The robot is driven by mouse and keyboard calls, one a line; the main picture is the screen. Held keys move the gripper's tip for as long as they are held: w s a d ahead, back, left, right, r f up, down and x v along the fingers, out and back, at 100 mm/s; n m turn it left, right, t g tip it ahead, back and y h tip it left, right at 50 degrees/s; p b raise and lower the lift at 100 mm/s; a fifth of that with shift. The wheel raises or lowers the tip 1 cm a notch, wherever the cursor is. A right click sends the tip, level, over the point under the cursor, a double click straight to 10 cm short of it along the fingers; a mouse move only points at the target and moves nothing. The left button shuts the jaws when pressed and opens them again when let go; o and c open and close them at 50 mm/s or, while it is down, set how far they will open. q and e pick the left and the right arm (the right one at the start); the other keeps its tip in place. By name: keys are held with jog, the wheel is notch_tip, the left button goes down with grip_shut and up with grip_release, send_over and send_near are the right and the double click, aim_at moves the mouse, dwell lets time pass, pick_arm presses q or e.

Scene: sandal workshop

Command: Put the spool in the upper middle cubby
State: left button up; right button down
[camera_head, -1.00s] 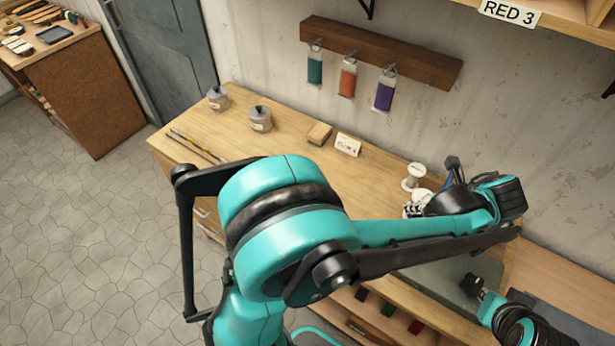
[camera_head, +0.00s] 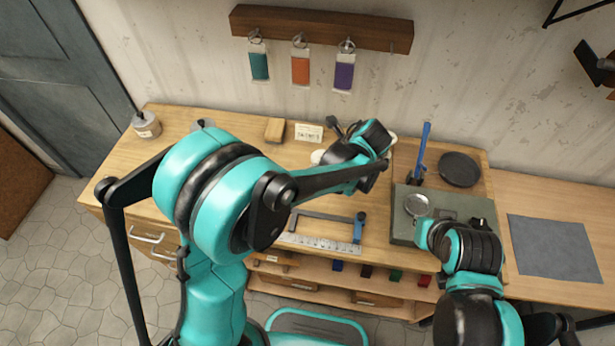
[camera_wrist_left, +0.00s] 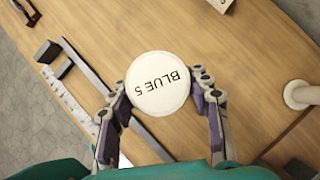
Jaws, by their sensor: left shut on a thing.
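The spool (camera_wrist_left: 159,83) shows a round white end marked "BLUE 5" in the left wrist view. My left gripper (camera_wrist_left: 162,98) is shut on it, with one finger on each side, above the workbench. In the head view my left gripper (camera_head: 345,152) is over the back middle of the bench, mostly hidden by its own wrist. My right gripper (camera_head: 428,234) is low near the green-grey board, and its fingers cannot be made out. The upper middle cubby is not in view.
Another white spool (camera_wrist_left: 302,95) stands near the held one. A dark round plate (camera_head: 459,169) lies at right. A rail with tags hangs behind.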

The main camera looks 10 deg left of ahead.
pick_arm(q)
jog(key=shift+s+a+f+b, duration=0.1)
jog(key=shift+a+f+b, duration=0.15)
jog(key=shift+a+f, duration=0.55)
jog(key=shift+s+a+f+b, duration=0.1)
jog(key=shift+a+f+b, duration=0.25)
jog(key=shift+f, duration=0.9)
jog(key=shift+s+a+f+b, duration=0.1)
jog(key=shift+a+f+b, duration=0.1)
jog(key=shift+a+f, duration=0.6)
jog(key=shift+d+f, duration=0.15)
jog(key=shift+d, duration=0.1)
jog(key=shift+f, duration=0.1)
jog(key=o, duration=1.2)
jog(key=shift+f, duration=0.1)
